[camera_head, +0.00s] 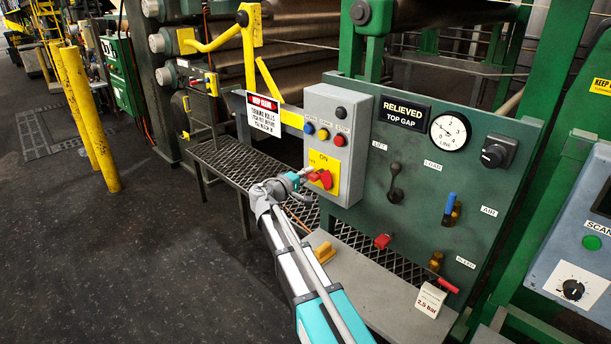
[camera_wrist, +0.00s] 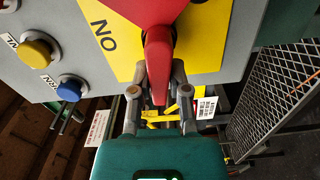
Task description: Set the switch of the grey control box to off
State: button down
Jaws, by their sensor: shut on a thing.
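The grey control box (camera_head: 347,112) is mounted at the left end of a green panel. Its red switch (camera_head: 325,179) sits on a yellow plate (camera_head: 323,162) marked ON, low on the box front. My gripper (camera_head: 307,174) reaches the switch from the left. In the wrist view the red switch handle (camera_wrist: 158,62) comes down between the two fingers of my gripper (camera_wrist: 158,88), and they are shut on it. The word ON shows sideways on the yellow plate there. The handle's exact angle against the plate marks is partly hidden by my fingers.
Blue, yellow and red buttons (camera_head: 323,134) sit above the switch. The green panel (camera_head: 420,170) carries a gauge (camera_head: 450,132), a black lever (camera_head: 396,182) and valves. A grey ledge (camera_head: 365,285) with a yellow object (camera_head: 324,252) lies below.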

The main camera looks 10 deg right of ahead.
jog(key=shift+s+d+f+n, duration=0.1)
jog(key=shift+d+f+n, duration=0.1)
jog(key=shift+n, duration=0.3)
jog(key=c, duration=0.6)
grip_release()
jog(key=shift+d, duration=0.1)
jog(key=shift+c, duration=0.2)
jog(key=shift+o, duration=0.2)
jog(key=shift+a, duration=0.25)
jog(key=shift+s+a, duration=0.1)
jog(key=shift+a, duration=0.1)
jog(key=v, duration=1.1)
